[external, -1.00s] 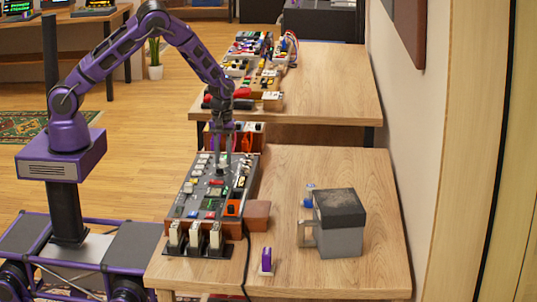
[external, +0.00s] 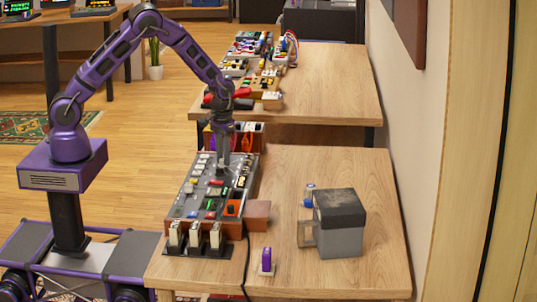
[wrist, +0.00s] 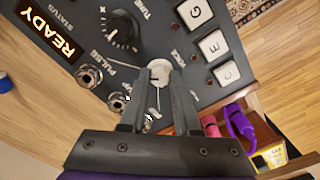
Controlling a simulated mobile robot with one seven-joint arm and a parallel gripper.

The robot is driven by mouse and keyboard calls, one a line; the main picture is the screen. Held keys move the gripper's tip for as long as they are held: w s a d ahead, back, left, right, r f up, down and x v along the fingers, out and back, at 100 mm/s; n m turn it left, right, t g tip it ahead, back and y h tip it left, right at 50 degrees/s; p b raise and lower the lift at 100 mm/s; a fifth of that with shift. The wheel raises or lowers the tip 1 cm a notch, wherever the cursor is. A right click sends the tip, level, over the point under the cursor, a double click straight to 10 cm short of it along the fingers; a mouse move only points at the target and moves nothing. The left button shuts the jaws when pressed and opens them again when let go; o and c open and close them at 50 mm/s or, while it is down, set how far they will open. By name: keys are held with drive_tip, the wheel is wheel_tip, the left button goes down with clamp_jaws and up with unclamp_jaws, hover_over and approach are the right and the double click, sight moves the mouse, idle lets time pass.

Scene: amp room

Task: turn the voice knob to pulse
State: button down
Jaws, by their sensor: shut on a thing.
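The voice knob (wrist: 159,70) is a small pale round knob on the dark panel, beside the partly covered label ending in "ICE". A printed "PULSE" label lies just left of it. My gripper (wrist: 160,78) is shut on the voice knob, with one finger on each side; the fingers hide part of the knob and the print around it. In the external view my gripper (external: 223,170) points straight down onto the far part of the control panel (external: 187,208). The knob itself is too small to make out there.
A larger black Tune knob (wrist: 122,30), metal jacks (wrist: 90,76) and white letter keys (wrist: 195,11) surround the voice knob. A grey mug-like block (external: 340,240) and a small purple-and-white item (external: 267,261) stand on the table.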

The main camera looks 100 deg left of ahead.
drive_tip(key=shift+m, duration=0.3)
drive_tip(key=c, duration=0.6)
unclamp_jaws()
wheel_tip(320, 180, up, 18)
drive_tip(key=shift+f+p, duration=0.25)
drive_tip(key=shift+p, duration=0.6)
